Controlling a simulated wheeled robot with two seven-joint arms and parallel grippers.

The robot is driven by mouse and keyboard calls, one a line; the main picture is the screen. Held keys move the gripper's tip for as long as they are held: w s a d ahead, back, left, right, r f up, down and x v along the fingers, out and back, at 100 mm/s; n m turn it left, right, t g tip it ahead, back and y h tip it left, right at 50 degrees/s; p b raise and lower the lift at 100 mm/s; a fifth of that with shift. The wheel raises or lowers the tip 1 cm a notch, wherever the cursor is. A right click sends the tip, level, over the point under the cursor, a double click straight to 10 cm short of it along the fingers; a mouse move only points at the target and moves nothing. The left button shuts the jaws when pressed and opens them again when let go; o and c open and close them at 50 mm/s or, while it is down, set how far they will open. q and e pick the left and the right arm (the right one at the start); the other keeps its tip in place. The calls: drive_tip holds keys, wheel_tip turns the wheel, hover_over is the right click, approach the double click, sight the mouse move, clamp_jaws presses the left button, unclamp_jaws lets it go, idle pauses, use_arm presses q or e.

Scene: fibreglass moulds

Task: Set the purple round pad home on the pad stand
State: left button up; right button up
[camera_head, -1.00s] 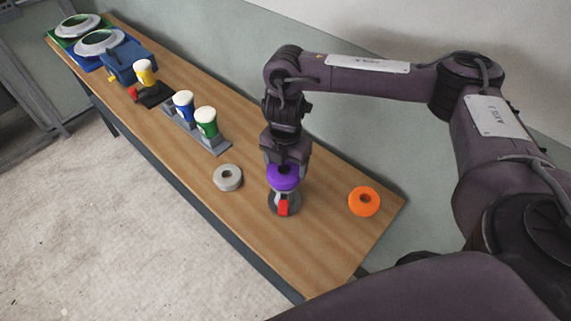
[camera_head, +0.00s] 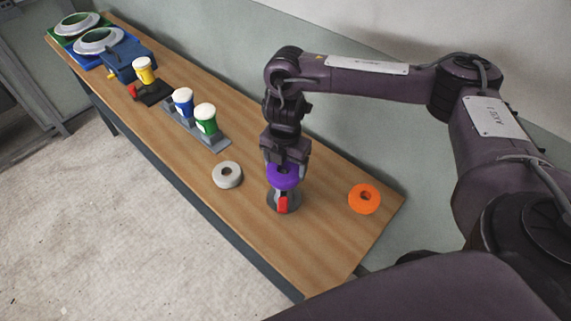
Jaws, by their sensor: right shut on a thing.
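The purple round pad (camera_head: 283,181) is in my right gripper (camera_head: 284,165), which is shut on it from above. The pad is at the top of the pad stand (camera_head: 271,201), a dark grey round base with a red part (camera_head: 282,205) at its front. The pad hides the upper part of the stand, so I cannot tell whether it rests on the stand or hangs just above it. My left gripper is not in view.
A grey ring pad (camera_head: 227,174) lies left of the stand and an orange ring pad (camera_head: 364,198) lies right. Blue (camera_head: 183,102) and green (camera_head: 206,118) cups stand in a grey rack farther back. The wooden bench (camera_head: 310,250) is clear in front. A wall runs behind.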

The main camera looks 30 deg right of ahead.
sight(285, 170)
drive_tip(key=o, duration=0.8)
drive_tip(key=shift+s+f, duration=0.15)
drive_tip(key=shift+f, duration=0.2)
drive_tip(key=shift+o, duration=1.3)
drive_tip(key=shift+w, duration=0.2)
drive_tip(key=shift+r, duration=0.15)
wheel_tip(285, 170, up, 8)
drive_tip(key=shift+f+p, duration=0.2)
drive_tip(key=shift+p, duration=0.5)
